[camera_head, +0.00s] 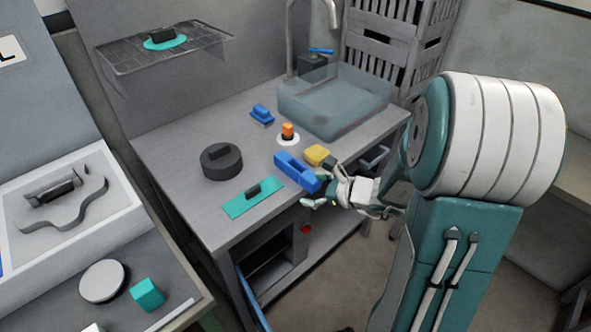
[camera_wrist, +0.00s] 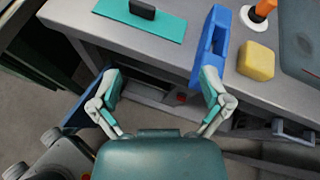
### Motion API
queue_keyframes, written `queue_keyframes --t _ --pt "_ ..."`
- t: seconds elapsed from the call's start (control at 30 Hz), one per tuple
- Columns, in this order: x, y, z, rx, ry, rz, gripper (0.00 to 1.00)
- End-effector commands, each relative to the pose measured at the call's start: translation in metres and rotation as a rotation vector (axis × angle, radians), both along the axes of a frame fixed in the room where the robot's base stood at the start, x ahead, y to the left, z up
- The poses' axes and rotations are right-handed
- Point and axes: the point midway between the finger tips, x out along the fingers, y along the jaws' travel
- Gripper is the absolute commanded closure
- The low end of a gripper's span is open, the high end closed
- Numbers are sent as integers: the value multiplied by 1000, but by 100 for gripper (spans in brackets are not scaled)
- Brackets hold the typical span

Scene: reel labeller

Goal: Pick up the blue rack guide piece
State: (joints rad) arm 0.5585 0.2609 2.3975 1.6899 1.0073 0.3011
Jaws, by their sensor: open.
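A long blue piece with a slot along it, which looks like the blue rack guide piece (camera_head: 292,170), lies on the grey worktop near its front edge. It also shows in the wrist view (camera_wrist: 209,50), at the upper right. My gripper (camera_head: 322,192) is at the worktop's front edge beside the near end of this piece. In the wrist view my gripper (camera_wrist: 162,82) is open with its fingers wide apart and nothing between them. The right finger overlaps the near end of the blue piece; whether they touch I cannot tell.
A yellow block (camera_head: 316,155) is right of the blue piece, and a teal plate with a black handle (camera_head: 253,197) is left. An orange-topped button (camera_head: 288,133), a small blue item (camera_head: 262,114), a dark round lidded object (camera_head: 221,161) and a sink basin (camera_head: 335,100) stand behind.

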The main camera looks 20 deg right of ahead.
Motion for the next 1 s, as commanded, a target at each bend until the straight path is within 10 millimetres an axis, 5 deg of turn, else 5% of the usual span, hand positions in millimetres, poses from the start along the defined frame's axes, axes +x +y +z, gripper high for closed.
queue_keyframes --t 0.2,0.33,1.0 --pt "12 -49 -32 168 54 -261 3" --pt "14 -61 -40 208 64 -328 3" --pt "86 -40 -72 211 65 -332 3"
